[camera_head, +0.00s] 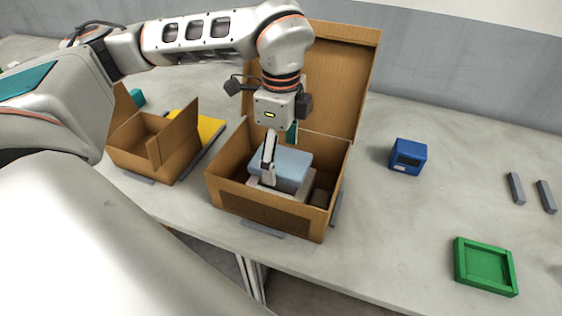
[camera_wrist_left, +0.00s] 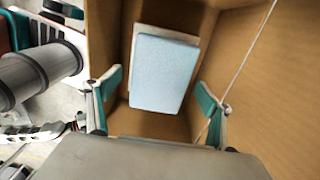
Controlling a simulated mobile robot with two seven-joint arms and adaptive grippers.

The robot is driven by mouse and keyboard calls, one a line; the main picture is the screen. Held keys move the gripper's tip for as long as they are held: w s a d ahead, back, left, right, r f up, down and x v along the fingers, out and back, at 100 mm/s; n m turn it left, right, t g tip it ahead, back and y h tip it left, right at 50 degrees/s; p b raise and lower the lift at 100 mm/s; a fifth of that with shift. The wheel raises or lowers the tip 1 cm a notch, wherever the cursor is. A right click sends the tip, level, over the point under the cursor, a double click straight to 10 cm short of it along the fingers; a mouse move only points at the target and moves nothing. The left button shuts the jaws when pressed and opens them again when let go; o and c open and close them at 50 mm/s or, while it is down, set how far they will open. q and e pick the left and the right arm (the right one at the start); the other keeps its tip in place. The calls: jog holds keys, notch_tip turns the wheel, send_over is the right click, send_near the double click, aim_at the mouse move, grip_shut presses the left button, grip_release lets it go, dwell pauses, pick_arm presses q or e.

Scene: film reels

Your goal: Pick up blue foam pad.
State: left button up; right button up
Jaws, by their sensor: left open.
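The blue foam pad (camera_head: 290,168) is a pale blue block lying inside the open cardboard box (camera_head: 263,211), on top of a white item (camera_head: 277,189). In the left wrist view the pad (camera_wrist_left: 164,73) lies ahead of the gripper with a white edge showing beneath it. My left gripper (camera_head: 277,170) points down into the box over the pad. Its teal-padded fingers (camera_wrist_left: 160,100) are spread apart with nothing between them touching the pad that I can tell. The pad's near left part is hidden by a finger in the head view. My right gripper is not in view.
The box's raised lid (camera_head: 342,85) stands behind my gripper, and its walls surround the pad. A smaller cardboard box (camera_head: 151,160) and a yellow item (camera_head: 207,128) stand left. A blue device (camera_head: 408,157), green tray (camera_head: 484,289) and two grey bars (camera_head: 515,188) lie right.

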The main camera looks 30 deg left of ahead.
aim_at(281, 159)
pick_arm(q)
jog(key=c, duration=0.9)
jog(key=shift+c, duration=0.6)
jog(key=shift+r, duration=0.15)
notch_tip(281, 159, up, 20)
jog(key=p, duration=0.1)
